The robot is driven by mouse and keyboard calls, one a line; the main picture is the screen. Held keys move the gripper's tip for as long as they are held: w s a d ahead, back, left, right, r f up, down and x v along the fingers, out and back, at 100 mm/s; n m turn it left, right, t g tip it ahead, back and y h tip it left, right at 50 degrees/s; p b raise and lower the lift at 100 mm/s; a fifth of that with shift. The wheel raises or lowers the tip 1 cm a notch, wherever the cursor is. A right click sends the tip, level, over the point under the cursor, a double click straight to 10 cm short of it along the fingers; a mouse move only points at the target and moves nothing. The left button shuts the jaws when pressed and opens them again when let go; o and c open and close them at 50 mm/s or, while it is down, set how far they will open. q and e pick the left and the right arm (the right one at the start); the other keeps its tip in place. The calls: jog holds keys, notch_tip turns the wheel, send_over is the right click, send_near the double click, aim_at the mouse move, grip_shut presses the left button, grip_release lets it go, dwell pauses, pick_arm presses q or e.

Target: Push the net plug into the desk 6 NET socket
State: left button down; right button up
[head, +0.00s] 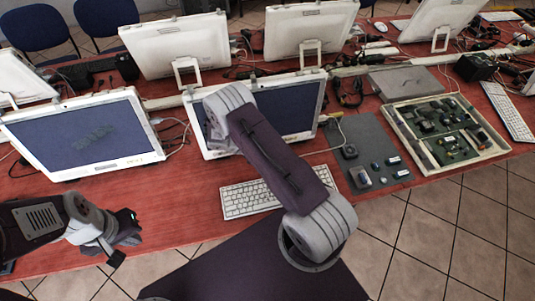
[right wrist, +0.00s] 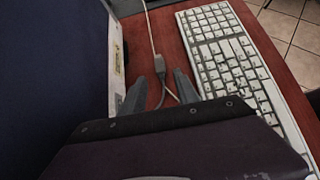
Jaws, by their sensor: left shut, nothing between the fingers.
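A small grey connector (right wrist: 159,65) on a thin pale cable (right wrist: 149,25) lies on the red desk between a monitor and a keyboard in the right wrist view. I cannot tell for sure that it is the net plug. My right gripper (right wrist: 160,85) is open, its two dark fingers apart, with the connector just beyond the fingertips and thin cable between them. In the head view my right arm hides this gripper. My left gripper (head: 122,240) is shut and empty at the desk's front left. I cannot make out a socket marked desk 6 NET.
The middle monitor (head: 305,105) stands close beside my right arm. A white keyboard (head: 248,198) lies in front of it. A grey mat (head: 362,140) with small parts and an open case with a circuit board (head: 442,130) lie to the right. Another monitor (head: 82,133) stands left.

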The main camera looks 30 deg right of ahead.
jog(key=shift+b+x, duration=0.85)
jog(key=shift+x, duration=1.8)
grip_shut()
notch_tip(320, 180, up, 7)
jog(key=p, duration=0.5)
